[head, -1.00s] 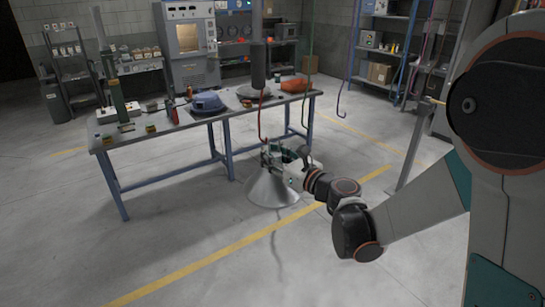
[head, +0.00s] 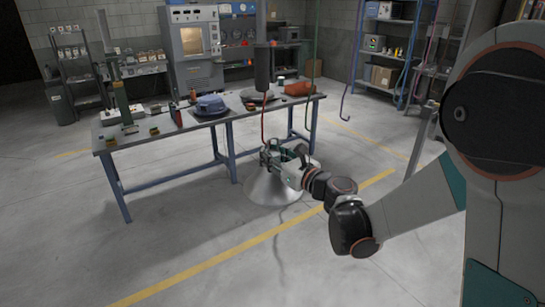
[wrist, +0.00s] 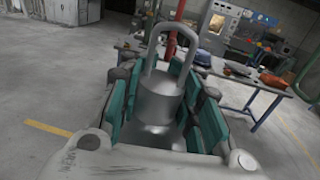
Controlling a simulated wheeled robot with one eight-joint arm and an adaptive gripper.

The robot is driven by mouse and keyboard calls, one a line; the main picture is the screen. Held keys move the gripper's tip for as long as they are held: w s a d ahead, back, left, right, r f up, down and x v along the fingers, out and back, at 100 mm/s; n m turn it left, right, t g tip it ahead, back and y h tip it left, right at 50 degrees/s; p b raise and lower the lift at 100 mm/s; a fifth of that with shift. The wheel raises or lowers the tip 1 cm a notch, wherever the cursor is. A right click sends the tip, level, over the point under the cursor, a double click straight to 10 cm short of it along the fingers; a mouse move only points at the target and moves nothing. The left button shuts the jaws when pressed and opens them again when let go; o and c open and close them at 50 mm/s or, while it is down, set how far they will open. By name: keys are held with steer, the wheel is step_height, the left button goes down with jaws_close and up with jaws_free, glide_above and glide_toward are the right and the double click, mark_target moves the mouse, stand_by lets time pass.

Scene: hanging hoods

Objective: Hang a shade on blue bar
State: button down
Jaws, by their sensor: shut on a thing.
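A silver cone-shaped shade (head: 270,190) hangs low from my gripper (head: 285,158), in front of the workbench. In the wrist view, my gripper (wrist: 165,110) is shut with its teal pads around the shade's grey neck (wrist: 155,100). A wire loop (wrist: 150,52) stands upright on top of the neck. The blue bar (head: 359,40) hangs at the right of the head view, its hooked lower end (head: 344,117) to the right of my gripper and apart from it. I cannot make out the blue bar in the wrist view.
A red bar (head: 262,125) comes down close to my gripper; I cannot tell if it touches. A green bar (head: 315,70) hangs by the bench's right end. The workbench (head: 175,135) stands behind and left. The floor (head: 370,145) below the blue bar is clear.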

steer(key=shift+w+a, duration=0.2)
steer(key=shift+w, duration=0.05)
stand_by(0.3)
steer(key=shift+b+x, duration=0.4)
steer(key=shift+x, duration=0.95)
steer(key=shift+w+d+f+b, duration=0.1)
steer(key=shift+f+b, duration=1.2)
steer(key=shift+f, duration=0.1)
steer(key=c, duration=1.1)
jaws_free()
